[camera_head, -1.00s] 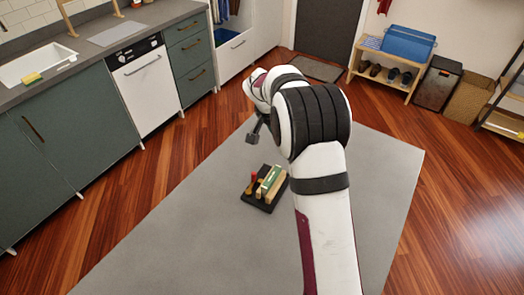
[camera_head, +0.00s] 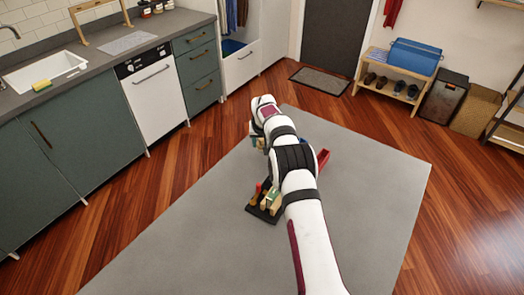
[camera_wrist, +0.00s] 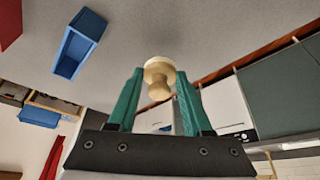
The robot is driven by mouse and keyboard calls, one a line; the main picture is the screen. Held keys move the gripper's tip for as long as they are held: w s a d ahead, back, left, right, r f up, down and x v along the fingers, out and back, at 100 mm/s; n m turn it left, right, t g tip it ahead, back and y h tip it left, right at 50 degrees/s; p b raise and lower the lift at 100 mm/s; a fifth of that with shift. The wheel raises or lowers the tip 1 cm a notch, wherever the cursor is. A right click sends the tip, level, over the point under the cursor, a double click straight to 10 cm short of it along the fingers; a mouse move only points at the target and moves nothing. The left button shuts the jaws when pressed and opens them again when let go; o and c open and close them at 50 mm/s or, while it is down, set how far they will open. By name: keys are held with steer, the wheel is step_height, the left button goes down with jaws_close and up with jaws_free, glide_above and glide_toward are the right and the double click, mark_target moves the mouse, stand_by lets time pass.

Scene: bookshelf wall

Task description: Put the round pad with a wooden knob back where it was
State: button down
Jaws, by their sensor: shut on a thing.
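A pale wooden knob (camera_wrist: 158,75), round and turned, sits between my green fingertips in the wrist view. My gripper (camera_wrist: 160,72) is shut on it. I cannot make out the rest of the round pad clearly. In the head view my gripper (camera_head: 258,142) is small, over the far left part of the grey table, and the arm hides part of it. A black holder (camera_head: 264,207) with several tools, one with a red handle, stands on the table left of my arm, nearer than the gripper.
A red tray (camera_head: 323,160) lies on the grey table (camera_head: 190,235), right of my arm and partly hidden. A blue open box (camera_wrist: 80,42) stands on the table in the wrist view. The table's near left part is clear.

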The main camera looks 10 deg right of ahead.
steer(key=shift+f, duration=2)
steer(key=shift+f, duration=0.1)
steer(key=shift+c, duration=1.6)
jaws_free()
steer(key=s+a+r+m+g, duration=0.1)
steer(key=s+a+r+g, duration=0.1)
steer(key=s+r, duration=1.75)
steer(key=s+a+r+m+g+y, duration=0.1)
steer(key=s, duration=1.5)
steer(key=s+a+r+m+g+y, duration=0.1)
steer(key=s+a+m+g, duration=0.1)
steer(key=s, duration=1.4)
steer(key=shift+s+a, duration=0.25)
steer(key=shift+s, duration=0.15)
